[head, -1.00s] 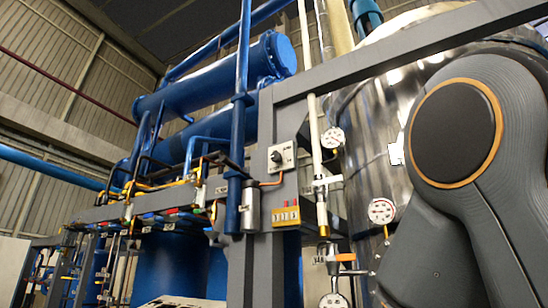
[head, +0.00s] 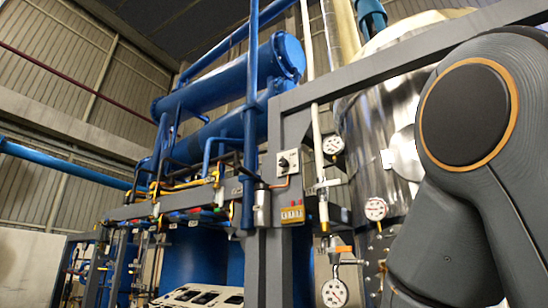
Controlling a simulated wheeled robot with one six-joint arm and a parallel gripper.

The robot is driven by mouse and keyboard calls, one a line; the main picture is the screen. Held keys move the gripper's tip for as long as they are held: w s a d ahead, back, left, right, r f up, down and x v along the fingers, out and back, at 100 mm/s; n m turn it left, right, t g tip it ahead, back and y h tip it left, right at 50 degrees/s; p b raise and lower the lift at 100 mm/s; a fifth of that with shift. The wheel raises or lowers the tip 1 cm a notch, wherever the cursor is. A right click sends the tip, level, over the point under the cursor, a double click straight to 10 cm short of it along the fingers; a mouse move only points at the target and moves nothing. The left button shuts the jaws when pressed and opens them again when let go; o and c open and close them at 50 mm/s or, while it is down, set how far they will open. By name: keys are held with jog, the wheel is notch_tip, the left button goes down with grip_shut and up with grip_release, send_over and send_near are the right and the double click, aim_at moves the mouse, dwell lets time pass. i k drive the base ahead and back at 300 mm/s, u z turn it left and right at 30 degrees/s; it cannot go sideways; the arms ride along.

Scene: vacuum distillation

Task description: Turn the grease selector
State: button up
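The likely grease selector is a small pale box with a dark round knob (head: 284,163), fixed to the grey upright post near the middle of the head view. I cannot read its label or the exact knob setting. A grey link of my arm with a black, orange-ringed joint fills the right side. My gripper is outside the picture, so its state and its distance from the knob do not show.
A yellow counter panel (head: 292,214) sits below the knob box, with a small grey cylinder (head: 262,207) beside it. Gauges (head: 375,209) and a white vertical pipe (head: 318,150) stand to the right, before the shiny tank (head: 372,125). Blue pipework (head: 225,85) fills the left.

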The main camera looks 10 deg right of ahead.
aim_at(283, 163)
jog(key=u, duration=0.75)
jog(key=i, duration=0.7)
jog(key=z, duration=0.5)
